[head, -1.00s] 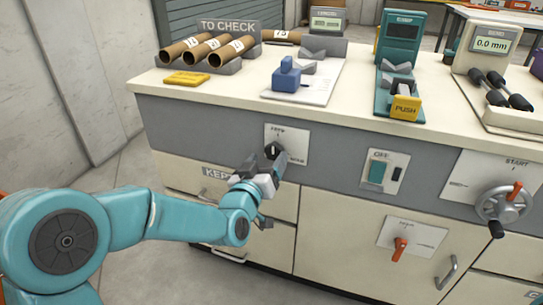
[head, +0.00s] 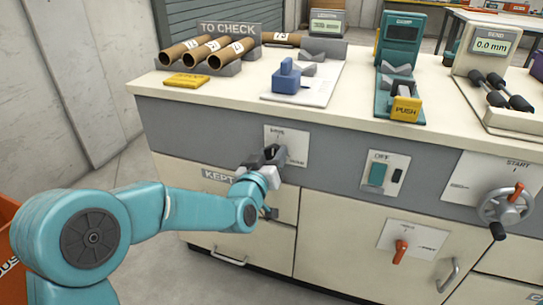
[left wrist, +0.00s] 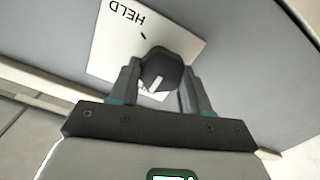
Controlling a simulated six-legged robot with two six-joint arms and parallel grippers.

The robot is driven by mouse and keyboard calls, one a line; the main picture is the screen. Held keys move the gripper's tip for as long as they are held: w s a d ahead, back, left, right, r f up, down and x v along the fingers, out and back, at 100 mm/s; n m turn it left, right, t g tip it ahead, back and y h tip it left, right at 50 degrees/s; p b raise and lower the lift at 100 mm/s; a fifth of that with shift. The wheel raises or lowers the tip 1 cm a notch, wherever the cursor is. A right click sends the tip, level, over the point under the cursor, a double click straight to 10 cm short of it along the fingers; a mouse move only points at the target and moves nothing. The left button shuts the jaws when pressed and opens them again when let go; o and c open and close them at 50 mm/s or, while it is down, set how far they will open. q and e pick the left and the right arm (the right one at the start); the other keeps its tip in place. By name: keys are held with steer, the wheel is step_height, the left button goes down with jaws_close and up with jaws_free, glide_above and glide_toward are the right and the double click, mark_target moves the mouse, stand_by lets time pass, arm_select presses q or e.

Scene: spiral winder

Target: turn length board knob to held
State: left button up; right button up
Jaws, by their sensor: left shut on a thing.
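The length board knob is a dark round knob (left wrist: 160,70) with a white mark, on a white plate (left wrist: 108,52) reading HELD upside down in the left wrist view. The white mark lies on the knob's lower side there, away from the word. My left gripper (left wrist: 158,82) is shut on the knob, one finger on each side. In the head view my left gripper (head: 268,158) is at the plate (head: 296,143) on the grey front panel and mostly hides the knob. My right gripper is not in view.
Right of the plate are an OFF switch panel (head: 385,174), an orange-handled switch (head: 401,250) and a crank wheel (head: 504,205). Drawers lie below my left gripper. The countertop (head: 240,92) above holds cardboard tubes (head: 205,48), a blue block (head: 286,78) and instruments.

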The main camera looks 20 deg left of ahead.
arm_select(q)
steer(key=shift+m, duration=0.3)
steer(key=shift+m+b, duration=0.4)
steer(key=shift+m, duration=0.7)
steer(key=m, duration=0.3)
steer(key=shift+d+m, duration=0.1)
steer(key=shift+m, duration=0.2)
steer(key=m, duration=0.2)
steer(key=shift+m, duration=0.3)
steer(key=m, duration=0.3)
steer(key=shift+d+m, duration=0.1)
steer(key=shift+m, duration=0.2)
steer(key=m, duration=0.3)
steer(key=m+p, duration=0.1)
steer(key=m, duration=0.7)
steer(key=shift+f, duration=0.3)
steer(key=shift+m, duration=0.3)
steer(key=o, duration=1.1)
steer(key=shift+c, duration=0.2)
